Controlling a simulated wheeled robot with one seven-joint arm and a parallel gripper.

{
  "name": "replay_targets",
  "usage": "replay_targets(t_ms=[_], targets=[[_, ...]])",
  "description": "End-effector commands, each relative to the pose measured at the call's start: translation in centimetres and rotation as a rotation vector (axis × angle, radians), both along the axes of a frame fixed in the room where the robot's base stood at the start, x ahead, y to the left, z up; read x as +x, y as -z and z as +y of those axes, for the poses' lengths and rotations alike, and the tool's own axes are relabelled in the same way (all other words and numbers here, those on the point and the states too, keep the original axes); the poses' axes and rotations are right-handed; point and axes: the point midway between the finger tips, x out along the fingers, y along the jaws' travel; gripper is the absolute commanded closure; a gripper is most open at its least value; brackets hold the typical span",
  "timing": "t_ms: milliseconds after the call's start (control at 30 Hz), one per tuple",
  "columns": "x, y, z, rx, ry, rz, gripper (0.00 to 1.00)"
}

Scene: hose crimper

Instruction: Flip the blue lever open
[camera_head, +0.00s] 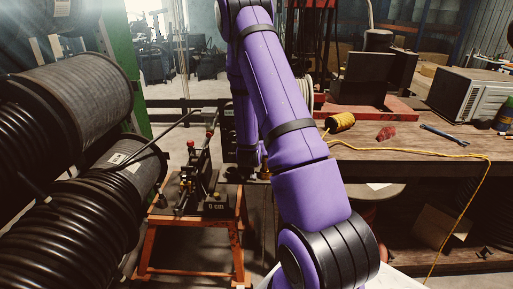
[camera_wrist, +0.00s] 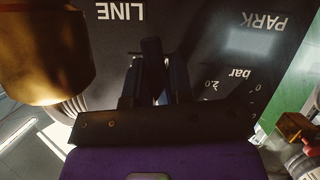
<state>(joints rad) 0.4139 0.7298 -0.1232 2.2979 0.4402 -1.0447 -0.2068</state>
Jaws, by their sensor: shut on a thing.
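In the wrist view my gripper (camera_wrist: 155,82) reaches up from the bottom edge toward a dark panel (camera_wrist: 190,30). Its dark fingers are shut on a narrow upright piece, the blue lever (camera_wrist: 151,52), which looks almost black in the shadow. The lever's lower part is hidden between the fingers. The panel shows the words LINE, PARK and bar upside down. In the head view my purple arm crosses the middle and hides the panel, the lever and most of the gripper.
A large brass cylinder (camera_wrist: 45,50) stands close to the gripper's left in the wrist view. A brass fitting (camera_wrist: 296,128) is at lower right. In the head view, hose reels (camera_head: 70,110) fill the left, an orange stand (camera_head: 190,235) stands near the arm, and a workbench (camera_head: 400,160) is at right.

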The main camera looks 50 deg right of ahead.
Motion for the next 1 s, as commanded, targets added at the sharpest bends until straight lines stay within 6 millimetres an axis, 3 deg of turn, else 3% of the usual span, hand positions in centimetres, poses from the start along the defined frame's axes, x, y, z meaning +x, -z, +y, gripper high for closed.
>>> replay_targets(t_ms=[400, 933, 967, 1000], targets=[[0.48, -0.15, 0.24, 0.128, -0.001, -0.159, 1.00], [0.60, -0.21, 0.30, 0.146, -0.002, -0.182, 1.00], [0.60, -0.22, 0.30, 0.146, -0.002, -0.182, 0.77], [0.60, -0.22, 0.30, 0.146, -0.002, -0.182, 0.68]])
